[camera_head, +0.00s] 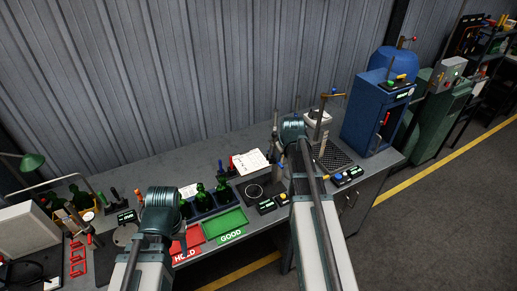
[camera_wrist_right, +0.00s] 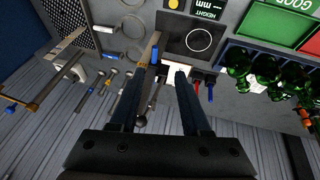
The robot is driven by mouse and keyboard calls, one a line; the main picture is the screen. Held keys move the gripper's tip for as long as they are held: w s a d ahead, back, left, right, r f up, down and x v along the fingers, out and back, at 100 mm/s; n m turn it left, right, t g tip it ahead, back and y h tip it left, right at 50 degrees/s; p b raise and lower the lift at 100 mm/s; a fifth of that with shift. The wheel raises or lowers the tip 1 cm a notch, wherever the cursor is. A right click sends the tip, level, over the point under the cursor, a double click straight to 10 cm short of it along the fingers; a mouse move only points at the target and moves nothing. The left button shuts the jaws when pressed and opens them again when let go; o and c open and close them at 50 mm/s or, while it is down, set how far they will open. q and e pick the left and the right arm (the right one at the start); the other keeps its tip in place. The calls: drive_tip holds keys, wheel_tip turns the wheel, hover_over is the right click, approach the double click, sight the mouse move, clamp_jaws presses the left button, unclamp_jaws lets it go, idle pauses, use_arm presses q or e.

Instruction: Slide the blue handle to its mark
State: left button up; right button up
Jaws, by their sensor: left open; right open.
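A small blue handle (camera_wrist_right: 154,56) shows in the right wrist view on a narrow tan upright beside the dark plate with a white ring (camera_wrist_right: 190,38). It lies just beyond the fingertips of my right gripper (camera_wrist_right: 161,71), which is open and empty; I cannot tell its distance in depth. In the head view my right gripper (camera_head: 275,145) is over the back of the bench, and the blue handle beside it is not clear. My left gripper (camera_head: 137,240) is open, low over the bench at left, mostly hidden by its own wrist. The handle's mark cannot be made out.
Green bottles (camera_head: 199,195) stand in a dark rack behind the green GOOD tray (camera_head: 226,227) and red HOLD tray (camera_head: 187,243). A button box (camera_head: 347,176) and blue cabinet machine (camera_head: 374,118) stand at right. Upright red (camera_wrist_right: 197,90) and blue-handled (camera_wrist_right: 210,91) pieces are near my right gripper.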

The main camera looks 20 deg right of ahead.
drive_tip(key=r, duration=0.1)
drive_tip(key=b, duration=1.2)
approach(281, 165)
drive_tip(key=x, duration=0.8)
use_arm(q)
wheel_tip(281, 165, down, 12)
drive_tip(key=shift+w+a+r, duration=0.2)
drive_tip(key=shift+w+a, duration=0.1)
drive_tip(key=shift+a, duration=0.1)
use_arm(e)
drive_tip(key=shift+r, duration=0.1)
clamp_jaws()
